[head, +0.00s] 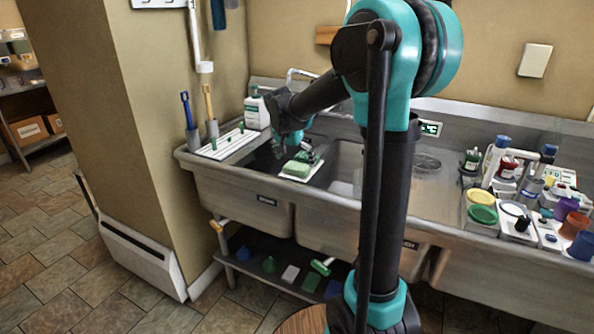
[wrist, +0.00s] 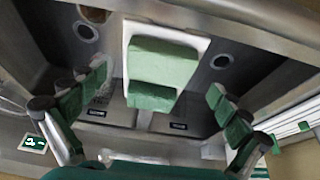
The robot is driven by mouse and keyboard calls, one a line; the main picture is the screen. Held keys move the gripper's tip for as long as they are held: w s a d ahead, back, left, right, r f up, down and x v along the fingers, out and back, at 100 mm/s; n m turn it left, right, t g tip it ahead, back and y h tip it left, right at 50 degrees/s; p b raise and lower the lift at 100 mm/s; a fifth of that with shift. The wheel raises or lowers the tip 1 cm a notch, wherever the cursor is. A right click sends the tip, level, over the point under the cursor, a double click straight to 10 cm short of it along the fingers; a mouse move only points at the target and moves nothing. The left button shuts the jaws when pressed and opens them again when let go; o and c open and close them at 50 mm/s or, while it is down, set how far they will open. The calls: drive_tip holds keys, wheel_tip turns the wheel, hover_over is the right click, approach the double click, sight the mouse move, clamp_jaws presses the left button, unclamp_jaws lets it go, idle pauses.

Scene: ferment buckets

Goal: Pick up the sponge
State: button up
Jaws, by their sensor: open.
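The sponge (head: 296,169) is a pale green block on a small white holder at the sink's divider, in the left half of the head view. In the wrist view the sponge (wrist: 163,62) lies near the middle, with a darker green face toward me, on the white holder (wrist: 197,42). My gripper (head: 304,157) is just above and beside the sponge in the head view. In the wrist view my gripper (wrist: 158,80) is open, one green-padded finger on each side of the sponge, with visible gaps. Whether the fingertips reach down to its level I cannot tell.
The grey sink (head: 240,199) has basins on both sides. A white rack (head: 222,144), brushes in cups and a white bottle (head: 256,112) stand at its left. Colored cups, lids and bottles crowd the right counter (head: 520,265). A lower shelf (head: 250,265) holds small items.

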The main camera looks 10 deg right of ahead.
sight(296, 166)
drive_tip(key=shift+x, duration=1.15)
drive_tip(key=c, duration=1)
wheel_tip(296, 166, up, 20)
